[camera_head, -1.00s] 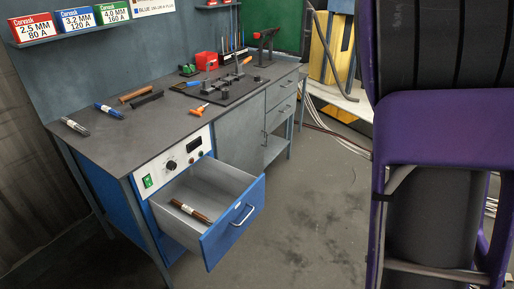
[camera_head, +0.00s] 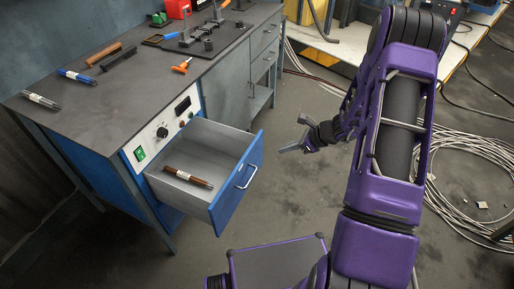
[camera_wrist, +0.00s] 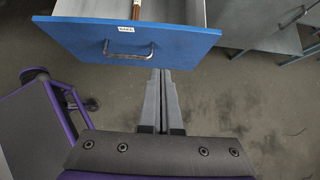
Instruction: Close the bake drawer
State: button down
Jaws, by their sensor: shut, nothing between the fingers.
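The bake drawer (camera_head: 232,188) has a blue front with a silver handle and a white label, and it stands pulled out below the control panel. A brown bundle of rods (camera_head: 188,177) lies inside it. In the wrist view the blue front (camera_wrist: 185,42) fills the upper part, with the handle (camera_wrist: 128,50) left of centre. My gripper (camera_head: 284,149) is in the open space to the right of the drawer, apart from it in the head view. In the wrist view my gripper (camera_wrist: 160,72) has its fingers together and empty, pointing toward the drawer front's lower edge.
The workbench (camera_head: 110,110) carries rod bundles, a brown bar and tools. A control panel (camera_head: 172,130) sits above the drawer. Coiled cables (camera_head: 465,165) lie on the floor at right.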

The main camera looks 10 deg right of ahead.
aim_at(250, 154)
jog(key=x, duration=0.4)
jog(key=a+r+x, duration=0.1)
jog(key=x, duration=0.3)
jog(key=w+x, duration=0.1)
jog(key=x, duration=0.2)
jog(key=shift+w+a+b, duration=0.15)
jog(key=shift+a+b, duration=0.25)
jog(key=shift+a, duration=0.05)
jog(key=shift+w+a, duration=0.25)
jog(key=shift+a, duration=0.05)
